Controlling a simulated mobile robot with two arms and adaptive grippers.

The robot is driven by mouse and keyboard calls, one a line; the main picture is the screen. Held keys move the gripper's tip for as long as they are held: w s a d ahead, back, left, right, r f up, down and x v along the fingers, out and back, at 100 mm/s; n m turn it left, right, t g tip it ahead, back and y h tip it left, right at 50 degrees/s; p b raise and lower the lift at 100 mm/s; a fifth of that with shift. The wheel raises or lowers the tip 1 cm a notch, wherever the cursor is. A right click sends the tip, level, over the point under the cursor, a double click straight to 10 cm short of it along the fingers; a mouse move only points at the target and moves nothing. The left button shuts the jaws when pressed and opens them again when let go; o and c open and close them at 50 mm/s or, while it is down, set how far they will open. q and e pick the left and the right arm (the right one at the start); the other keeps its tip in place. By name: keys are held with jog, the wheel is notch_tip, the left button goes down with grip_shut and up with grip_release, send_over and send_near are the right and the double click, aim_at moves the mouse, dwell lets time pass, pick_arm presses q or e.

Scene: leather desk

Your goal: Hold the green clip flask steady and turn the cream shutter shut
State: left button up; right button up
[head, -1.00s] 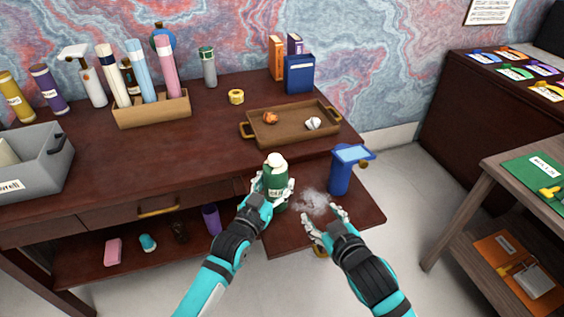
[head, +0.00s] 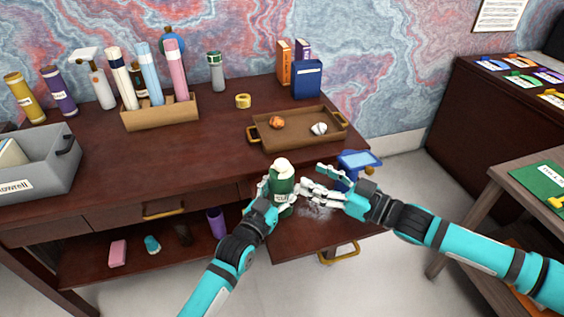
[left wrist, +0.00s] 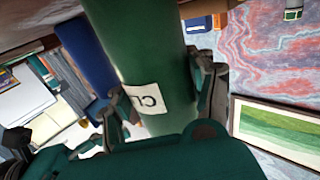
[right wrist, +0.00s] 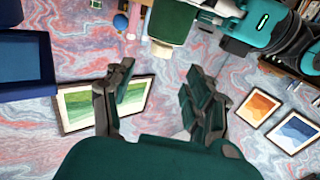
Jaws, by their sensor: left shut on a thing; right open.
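The green clip flask (head: 281,186) stands upright over the pulled-out board at the desk front, with a pale label on its side. Its cream shutter (head: 282,165) is on top. My left gripper (head: 270,198) is shut on the flask body from the left; the left wrist view shows the green body (left wrist: 145,50) between its fingers. My right gripper (head: 312,182) is open and empty just right of the flask, its fingers pointing at it. In the right wrist view the flask (right wrist: 173,22) lies beyond the open fingers (right wrist: 160,95). I cannot tell how far the shutter is turned.
A blue bin-like container (head: 358,163) stands behind my right gripper, partly hidden. A brown tray (head: 270,144) with two small items lies behind the flask. A grey box (head: 50,180) is at the left. The desk's middle (head: 190,150) is clear.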

aim_at(282, 162)
jog(key=x, duration=1)
grip_shut()
